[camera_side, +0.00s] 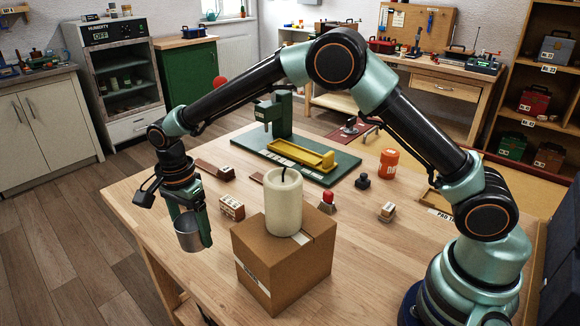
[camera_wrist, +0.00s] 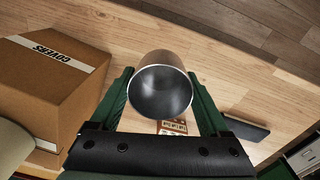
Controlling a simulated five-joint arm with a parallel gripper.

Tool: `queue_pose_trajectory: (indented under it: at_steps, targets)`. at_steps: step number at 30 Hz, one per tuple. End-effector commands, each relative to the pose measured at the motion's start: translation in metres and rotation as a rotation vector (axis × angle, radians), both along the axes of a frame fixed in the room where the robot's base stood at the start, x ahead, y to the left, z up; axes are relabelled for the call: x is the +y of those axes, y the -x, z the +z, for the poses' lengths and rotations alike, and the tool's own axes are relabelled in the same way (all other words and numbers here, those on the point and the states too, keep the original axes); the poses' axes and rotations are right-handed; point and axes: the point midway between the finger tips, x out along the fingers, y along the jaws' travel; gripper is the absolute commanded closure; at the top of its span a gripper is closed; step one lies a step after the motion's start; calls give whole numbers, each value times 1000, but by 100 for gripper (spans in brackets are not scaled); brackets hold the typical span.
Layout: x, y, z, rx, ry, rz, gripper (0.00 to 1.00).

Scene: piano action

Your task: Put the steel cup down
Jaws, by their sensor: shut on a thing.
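The steel cup (camera_side: 188,234) hangs between the fingers of my gripper (camera_side: 196,228) near the left edge of the table in the side view. In the wrist view the cup (camera_wrist: 161,86) shows its open mouth toward the camera. A green finger of my gripper (camera_wrist: 160,100) is on each side of it, shut on it. The cup looks held above the wooden table (camera_side: 170,200); its gap to the tabletop is hard to tell. The cup's inside looks empty.
A cardboard box (camera_side: 268,268) with a cream candle (camera_side: 284,205) on top stands right of the cup; the box also shows in the wrist view (camera_wrist: 40,95). A small labelled block (camera_side: 232,207) sits nearby. The green press base (camera_side: 335,172) and orange jar (camera_side: 389,164) stand farther back.

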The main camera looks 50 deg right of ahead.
Motion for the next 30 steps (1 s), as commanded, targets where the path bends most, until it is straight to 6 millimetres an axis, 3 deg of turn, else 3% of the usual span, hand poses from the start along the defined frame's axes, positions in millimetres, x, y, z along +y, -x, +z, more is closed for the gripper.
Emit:
queue_pose_trajectory:
  at_steps: [3,11,18,30]
  targets:
    - [0,0,-18,1,0,0,88]
    - [0,0,-35,0,0,0,88]
    - [0,0,-67,1,0,0,88]
    - [0,0,-72,-1,0,0,88]
